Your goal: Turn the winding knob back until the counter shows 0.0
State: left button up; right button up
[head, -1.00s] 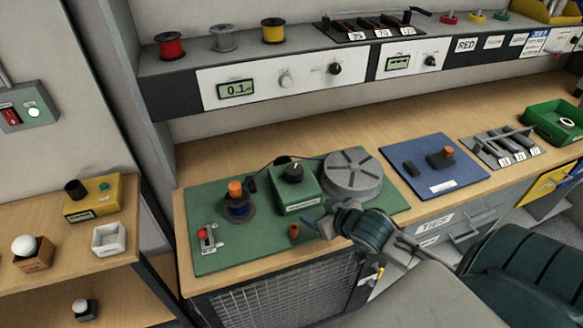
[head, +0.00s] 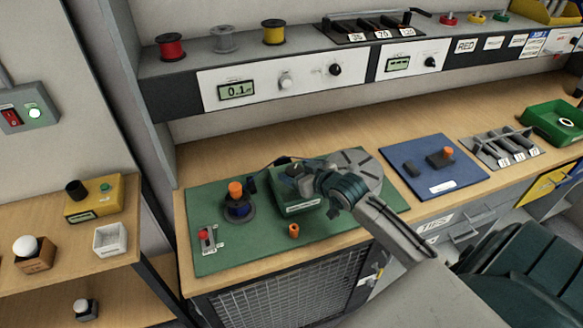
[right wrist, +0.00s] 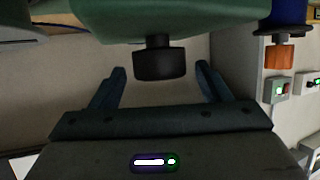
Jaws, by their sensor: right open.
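The black winding knob sits on top of the green box (head: 300,207) on the green mat; in the right wrist view the knob (right wrist: 160,62) hangs inverted between the two finger lines. My right gripper (head: 306,178) is open, with its fingers spread to either side of the knob and a gap on each side. It is not closed on the knob. In the head view the gripper partly hides the knob. A display on the grey-white panel (head: 237,90) reads 0.1 followed by a small mark. My left gripper is not in view.
A blue spool with an orange top (head: 237,200) stands left of the box, also in the right wrist view (right wrist: 282,55). A grey round disc (head: 357,165) is close behind the gripper. A small orange-brown cylinder (head: 294,230) stands in front of the box.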

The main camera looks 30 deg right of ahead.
aim_at(296, 171)
jog(key=shift+x, duration=1.5)
jog(key=shift+c, duration=0.2)
